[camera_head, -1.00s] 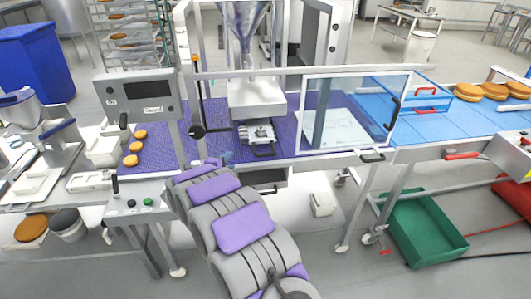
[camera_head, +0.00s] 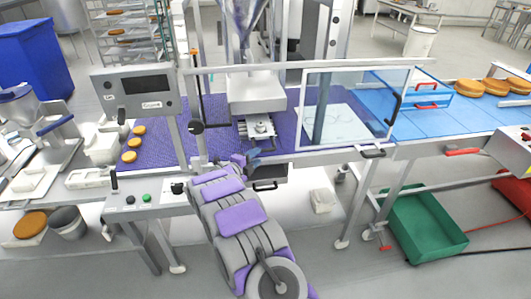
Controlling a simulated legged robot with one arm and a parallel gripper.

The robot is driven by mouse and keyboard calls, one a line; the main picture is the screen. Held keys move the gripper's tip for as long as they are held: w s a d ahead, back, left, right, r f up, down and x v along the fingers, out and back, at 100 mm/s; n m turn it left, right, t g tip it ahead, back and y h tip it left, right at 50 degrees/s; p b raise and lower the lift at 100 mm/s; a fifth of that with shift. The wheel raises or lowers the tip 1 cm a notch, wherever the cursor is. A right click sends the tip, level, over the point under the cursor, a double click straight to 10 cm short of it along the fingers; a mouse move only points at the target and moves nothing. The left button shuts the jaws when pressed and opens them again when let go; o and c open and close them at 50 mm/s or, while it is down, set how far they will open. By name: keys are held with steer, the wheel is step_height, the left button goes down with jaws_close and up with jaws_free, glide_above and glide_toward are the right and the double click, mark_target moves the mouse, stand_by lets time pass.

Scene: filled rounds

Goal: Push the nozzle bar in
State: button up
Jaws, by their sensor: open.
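The nozzle bar (camera_head: 260,129) is a small metal block with a dark handle at its front, under the white depositor head (camera_head: 256,92) and above the purple belt (camera_head: 219,111). My arm reaches up from the bottom of the view. My gripper (camera_head: 250,158) is at its far end, just in front of and slightly left of the nozzle bar. It is small in view but open. The nozzle bar's handle is partly behind the gripper, and I cannot tell whether they touch.
A clear guard panel (camera_head: 350,110) stands right of the head. A control screen (camera_head: 138,93) and a black knob (camera_head: 196,127) are on the left. Round cakes (camera_head: 133,143) lie on the belt's left. A green crate (camera_head: 424,228) is on the floor at right.

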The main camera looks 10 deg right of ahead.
mark_target(264, 151)
steer(key=b+x, duration=0.1)
steer(key=x, duration=0.6)
steer(key=shift+w+d, duration=0.1)
steer(key=shift+w, duration=0.1)
jaws_close()
stand_by(0.4)
